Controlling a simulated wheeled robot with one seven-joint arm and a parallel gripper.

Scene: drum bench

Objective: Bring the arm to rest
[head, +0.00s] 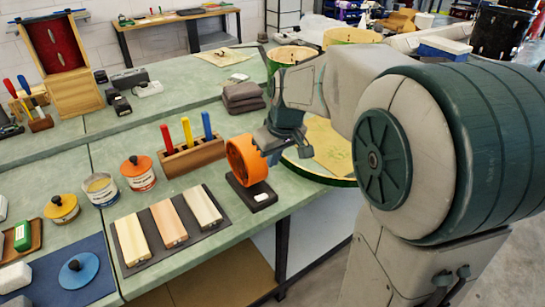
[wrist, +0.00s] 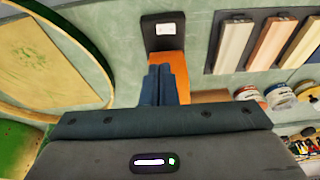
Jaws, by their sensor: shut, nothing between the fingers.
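My gripper (head: 270,148) hangs over the green bench at the front right, beside the upper right of an orange ring (head: 238,160) on a dark stand (head: 262,198). In the wrist view its fingers (wrist: 160,70) are together with nothing between them. They partly cover the orange ring (wrist: 182,75) there, with the dark base (wrist: 163,42) beyond. I cannot tell whether the fingers touch the ring. My arm reaches in from the right of the head view.
A wooden block (head: 193,157) holds red, yellow and blue tools left of the ring. Three bars lie on a dark mat (head: 136,262). A large drum hoop (head: 340,181) lies right of my gripper. Dark folded cloths (head: 242,94) sit behind.

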